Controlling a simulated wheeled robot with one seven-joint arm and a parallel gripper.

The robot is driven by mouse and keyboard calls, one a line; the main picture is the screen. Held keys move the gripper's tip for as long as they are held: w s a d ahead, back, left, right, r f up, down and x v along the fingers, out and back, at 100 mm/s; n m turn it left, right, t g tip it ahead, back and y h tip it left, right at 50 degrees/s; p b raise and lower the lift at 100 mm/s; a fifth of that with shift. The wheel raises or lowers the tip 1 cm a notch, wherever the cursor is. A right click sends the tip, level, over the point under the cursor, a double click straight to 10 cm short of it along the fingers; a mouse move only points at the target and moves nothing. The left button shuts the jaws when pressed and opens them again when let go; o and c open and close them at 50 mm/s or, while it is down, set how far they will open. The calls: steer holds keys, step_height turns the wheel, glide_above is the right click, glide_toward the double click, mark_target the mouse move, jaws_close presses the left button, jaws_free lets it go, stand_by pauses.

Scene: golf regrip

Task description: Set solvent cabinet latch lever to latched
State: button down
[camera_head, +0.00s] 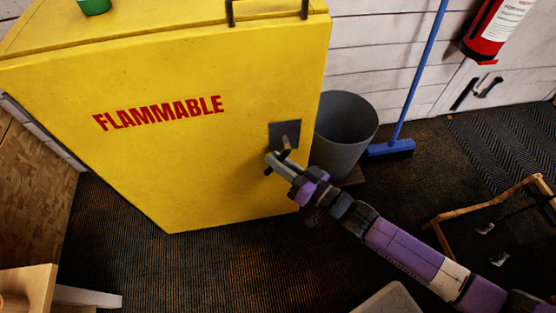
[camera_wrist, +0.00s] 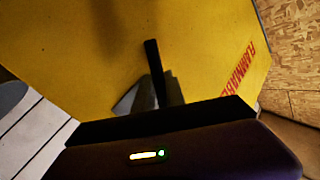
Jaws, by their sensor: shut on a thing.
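The yellow solvent cabinet (camera_head: 190,165) has a red FLAMMABLE label and a shut front. Its grey latch plate (camera_head: 285,131) sits near the right edge of the front. The dark latch lever (camera_head: 287,143) slants down and left from the plate, partly hidden by my gripper (camera_head: 272,160). My gripper comes in from the lower right and is shut on the lever. In the wrist view a dark bar, which looks like the lever (camera_wrist: 151,55), stands out against the yellow front (camera_wrist: 90,70). The fingers' exact contact there is too dark to make out.
A grey bin (camera_head: 345,130) stands just right of the cabinet, close to my arm. A blue broom (camera_head: 391,149) leans behind it. A red extinguisher (camera_head: 495,30) hangs at the upper right. A wooden-framed item (camera_head: 490,215) is at right.

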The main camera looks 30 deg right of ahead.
steer(key=shift+f, duration=0.1)
steer(key=m+t+b, duration=0.1)
steer(key=m+b, duration=0.1)
steer(key=b, duration=0.1)
steer(key=shift+w+a+t, duration=0.15)
steer(key=shift+a+t, duration=0.25)
steer(key=m+t+b, duration=0.1)
steer(key=r+m+b, duration=0.1)
steer(key=m+b, duration=0.1)
steer(key=shift+w+a+r+t, duration=0.1)
steer(key=shift+w+a+t, duration=0.05)
steer(key=shift+a+t, duration=0.25)
steer(key=m+b, duration=0.1)
steer(key=r+m+t+h+b, duration=0.1)
steer(key=m, duration=0.1)
steer(key=m+t+b, duration=0.1)
steer(key=shift+w+a+r+h, duration=0.1)
steer(key=shift+a+r+h, duration=0.1)
steer(key=shift+r+h, duration=0.15)
steer(key=shift+r+m+t+h+b, duration=0.25)
steer(key=shift+m+h+b, duration=0.2)
steer(key=shift+m, duration=0.3)
steer(key=shift+r+m+t+h+b, duration=0.2)
steer(key=shift+m+t+h+b, duration=0.25)
steer(key=shift+m, duration=0.35)
steer(key=shift+r+m+t+h+b, duration=0.2)
steer(key=shift+m+h+b, duration=0.15)
steer(key=shift+m+h, duration=0.3)
steer(key=shift+r+m, duration=0.15)
steer(key=shift+m, duration=0.25)
